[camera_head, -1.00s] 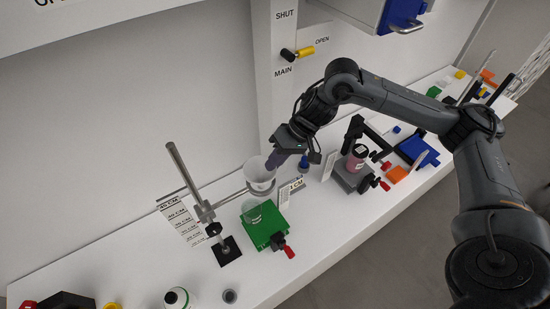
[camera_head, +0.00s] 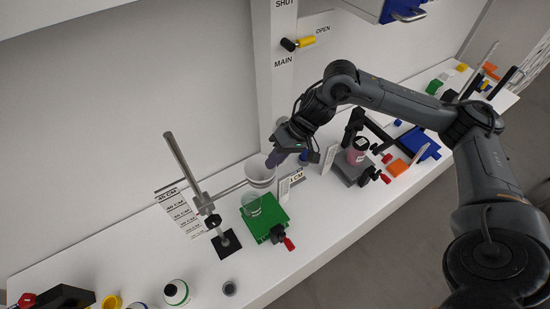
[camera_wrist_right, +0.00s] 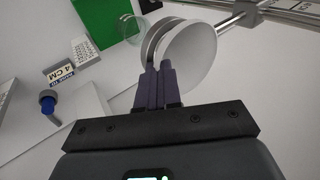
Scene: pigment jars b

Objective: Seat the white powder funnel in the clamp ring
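The white powder funnel (camera_head: 260,173) is at the clamp ring of the stand (camera_head: 183,170). It also shows in the right wrist view as a pale round mouth (camera_wrist_right: 190,55). The ring is mostly hidden by the funnel; its rod (camera_head: 230,189) runs from the stand to it. I cannot tell whether the funnel rests fully in the ring. My right gripper (camera_head: 271,161) is at the funnel's rim, and in the right wrist view its fingers (camera_wrist_right: 160,72) are close together on that rim. My left gripper is not in view.
A glass beaker (camera_head: 252,204) stands on the green lab jack (camera_head: 270,222) below the funnel. A pink jar (camera_head: 356,155) on a grey stand is to the right. A green-topped bottle (camera_head: 176,292) and a grey cup (camera_head: 229,288) stand at the front.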

